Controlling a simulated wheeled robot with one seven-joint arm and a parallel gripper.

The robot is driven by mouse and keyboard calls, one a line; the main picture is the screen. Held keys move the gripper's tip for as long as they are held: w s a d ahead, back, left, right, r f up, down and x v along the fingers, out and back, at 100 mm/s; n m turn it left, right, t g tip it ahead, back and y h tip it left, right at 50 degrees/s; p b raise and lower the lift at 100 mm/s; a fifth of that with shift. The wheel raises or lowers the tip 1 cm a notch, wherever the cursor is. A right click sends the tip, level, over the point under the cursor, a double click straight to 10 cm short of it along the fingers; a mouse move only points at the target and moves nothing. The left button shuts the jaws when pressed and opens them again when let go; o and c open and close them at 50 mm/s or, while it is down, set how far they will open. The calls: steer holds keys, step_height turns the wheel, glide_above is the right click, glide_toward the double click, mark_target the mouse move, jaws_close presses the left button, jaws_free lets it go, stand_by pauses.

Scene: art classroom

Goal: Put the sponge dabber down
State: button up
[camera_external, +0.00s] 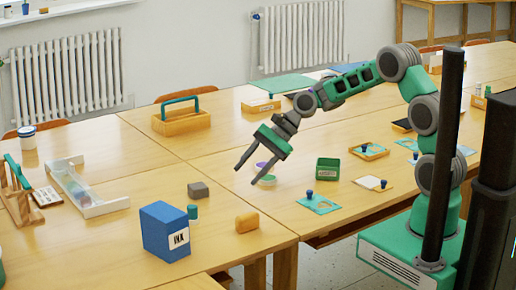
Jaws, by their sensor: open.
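My gripper (245,177) is open above the middle of the table, pointing down and to the left, with nothing visible between its fingers. A small blue-knobbed piece (309,195), which may be the sponge dabber, stands on a teal sheet with a round opening (325,206), to the right of my gripper and apart from it. A similar blue-knobbed piece (383,184) rests on a pale pad farther right. I cannot tell for sure which is the dabber. A green round dish (267,181) and a purple one (262,165) are just right of the fingertips.
A green box (327,169) stands right of the dishes. A grey block (198,190), a blue ink box (166,231) and an orange block (247,222) lie at front left. A handled wooden caddy (181,121) stands behind. Bare tabletop lies left of my gripper.

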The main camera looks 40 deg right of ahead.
steer(key=s+d+n+h, duration=0.4)
steer(key=s+d+n, duration=0.1)
steer(key=s+d, duration=0.6)
steer(key=s+d+n+h, duration=0.4)
steer(key=s+d, duration=0.6)
steer(key=d, duration=0.6)
steer(key=n, duration=0.2)
steer(key=shift+s+d+r+n+t+h, duration=0.15)
steer(key=shift+s+r+n+t+h, duration=0.15)
steer(key=shift+s+h, duration=0.1)
